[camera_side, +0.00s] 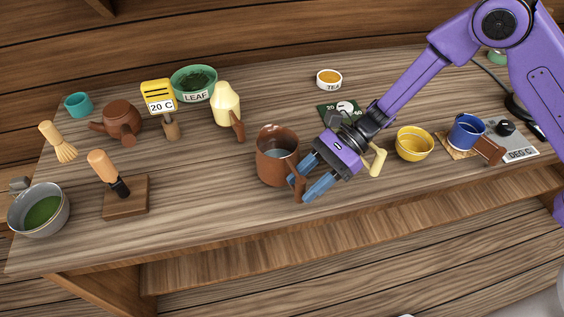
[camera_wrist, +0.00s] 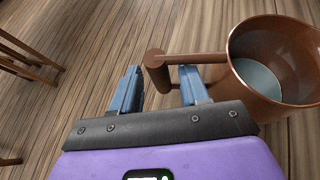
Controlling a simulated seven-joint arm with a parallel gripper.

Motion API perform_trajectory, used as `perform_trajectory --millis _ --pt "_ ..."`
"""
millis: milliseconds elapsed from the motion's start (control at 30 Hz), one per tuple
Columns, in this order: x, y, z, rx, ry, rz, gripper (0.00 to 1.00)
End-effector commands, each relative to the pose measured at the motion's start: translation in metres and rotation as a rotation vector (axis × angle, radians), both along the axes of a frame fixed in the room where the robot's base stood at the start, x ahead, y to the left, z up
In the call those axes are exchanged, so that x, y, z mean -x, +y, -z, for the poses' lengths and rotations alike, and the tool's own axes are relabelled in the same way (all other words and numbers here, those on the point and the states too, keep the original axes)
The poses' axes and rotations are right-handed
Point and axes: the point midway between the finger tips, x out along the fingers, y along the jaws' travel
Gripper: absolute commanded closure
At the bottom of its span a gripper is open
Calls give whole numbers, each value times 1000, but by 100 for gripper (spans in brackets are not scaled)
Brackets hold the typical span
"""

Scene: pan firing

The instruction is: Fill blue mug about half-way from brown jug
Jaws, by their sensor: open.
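The brown jug (camera_side: 268,166) stands upright left of my gripper (camera_side: 300,190) and holds pale liquid. In the wrist view the jug (camera_wrist: 250,85) is at the right, its handle (camera_wrist: 157,62) reaching left. My gripper (camera_wrist: 160,78) is open, with the handle between its fingertips; I cannot tell whether they touch it. The blue mug (camera_side: 462,135) stands at the right on a small wooden board, a brown block-like part beside or attached to it. Its inside looks dark blue and any content is unclear.
A yellow bowl (camera_side: 414,146) stands between my gripper and the blue mug. A grey plate marked DEG C (camera_side: 518,153) is beyond the mug. A cream jug (camera_side: 225,105), teapot (camera_side: 121,120) and green bowl (camera_side: 194,80) stand left. The table's front strip is mostly clear.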

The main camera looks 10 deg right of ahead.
Motion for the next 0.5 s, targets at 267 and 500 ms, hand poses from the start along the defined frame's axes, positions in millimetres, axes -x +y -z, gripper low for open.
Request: perform_trajectory --millis 267,500 --pt "0 0 0 -1 0 -1 94" --pt "0 1 -3 -4 -3 -2 100"
